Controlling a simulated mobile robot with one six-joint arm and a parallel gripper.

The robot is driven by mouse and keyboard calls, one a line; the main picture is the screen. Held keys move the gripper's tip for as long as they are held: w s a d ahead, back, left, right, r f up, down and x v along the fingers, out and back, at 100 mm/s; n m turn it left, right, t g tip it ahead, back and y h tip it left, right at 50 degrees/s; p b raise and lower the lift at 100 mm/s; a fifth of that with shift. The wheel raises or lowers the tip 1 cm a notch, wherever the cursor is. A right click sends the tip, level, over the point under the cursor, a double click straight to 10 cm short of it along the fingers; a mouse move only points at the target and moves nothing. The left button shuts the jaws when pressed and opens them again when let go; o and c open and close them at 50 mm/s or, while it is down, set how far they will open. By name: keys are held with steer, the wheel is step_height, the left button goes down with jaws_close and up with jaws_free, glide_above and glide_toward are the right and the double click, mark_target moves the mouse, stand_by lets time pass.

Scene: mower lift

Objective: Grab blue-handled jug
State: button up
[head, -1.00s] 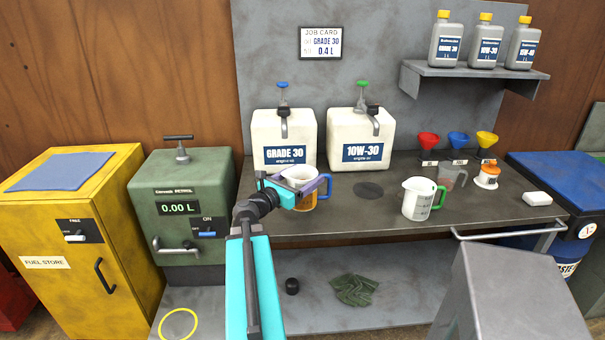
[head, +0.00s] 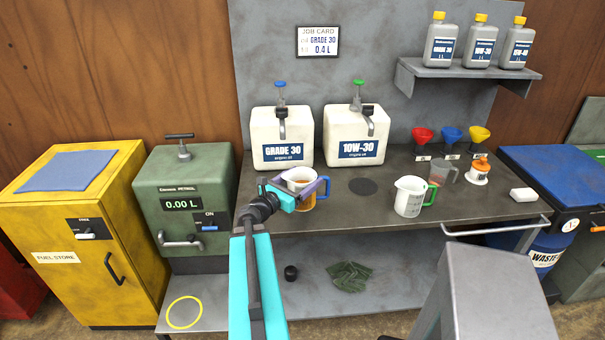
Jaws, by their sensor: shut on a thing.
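I cannot tell whether the jug's base touches the bench. A second jug (head: 408,197), with a green handle, stands apart to the right.
White GRADE 30 (head: 283,138) and 10W-30 (head: 356,135) containers with pumps stand behind. A dark round mat (head: 363,186) lies right of the held jug. A clear measuring cup (head: 443,172), an orange-topped pot (head: 479,172) and funnels are farther right. A green petrol dispenser (head: 184,200) stands left.

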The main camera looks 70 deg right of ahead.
steer(key=shift+s+a+r+p, duration=0.3)
steer(key=shift+a+p, duration=0.2)
steer(key=shift+p, duration=1.8)
steer(key=shift+a+f, duration=0.1)
steer(key=shift+f, duration=0.1)
